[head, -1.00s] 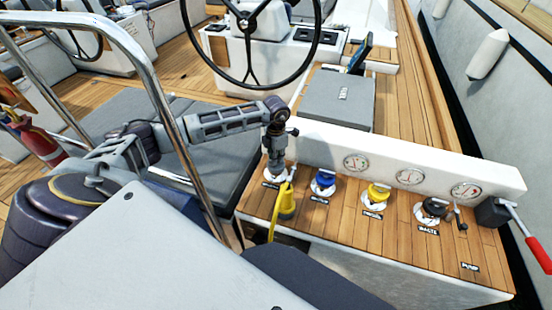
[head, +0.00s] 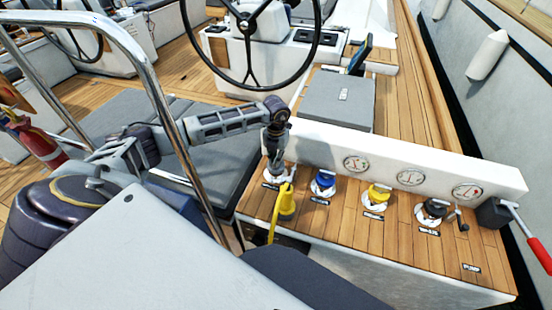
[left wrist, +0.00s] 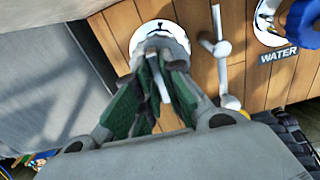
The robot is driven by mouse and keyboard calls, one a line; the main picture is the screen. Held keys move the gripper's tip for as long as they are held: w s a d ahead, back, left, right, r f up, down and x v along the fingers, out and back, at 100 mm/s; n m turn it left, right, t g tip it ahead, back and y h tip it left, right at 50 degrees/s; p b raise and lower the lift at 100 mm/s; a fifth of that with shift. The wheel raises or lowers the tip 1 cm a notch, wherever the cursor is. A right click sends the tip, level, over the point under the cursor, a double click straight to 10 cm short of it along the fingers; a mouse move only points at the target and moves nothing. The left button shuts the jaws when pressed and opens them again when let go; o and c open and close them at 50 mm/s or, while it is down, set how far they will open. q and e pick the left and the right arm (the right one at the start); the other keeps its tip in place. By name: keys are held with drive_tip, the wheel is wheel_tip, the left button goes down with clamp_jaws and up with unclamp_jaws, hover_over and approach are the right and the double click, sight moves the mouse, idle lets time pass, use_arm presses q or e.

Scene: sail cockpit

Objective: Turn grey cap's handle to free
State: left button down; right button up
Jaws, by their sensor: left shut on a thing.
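The grey cap (left wrist: 160,55) sits in a white ring at the left end of the wooden deck ledge. In the head view its pale ring (head: 269,180) shows below my left gripper (head: 276,166), which comes down on it from above. In the left wrist view the green-lined fingers of my left gripper (left wrist: 160,85) are closed around the grey cap's handle. The fingers hide most of the cap and handle, so the exact handle angle is unclear. My right gripper is not in view.
A yellow piece (head: 286,203) with a hose hangs beside the cap. A blue cap (head: 324,180), yellow cap (head: 378,194) and black cap (head: 434,209) follow to the right. Gauges on a white panel (head: 300,140) stand behind. A steel rail (head: 165,110) crosses near my left arm.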

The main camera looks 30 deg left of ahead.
use_arm(q)
drive_tip(key=shift+n, duration=0.3)
drive_tip(key=c, duration=1.5)
unclamp_jaws()
wheel_tip(320, 180, up, 12)
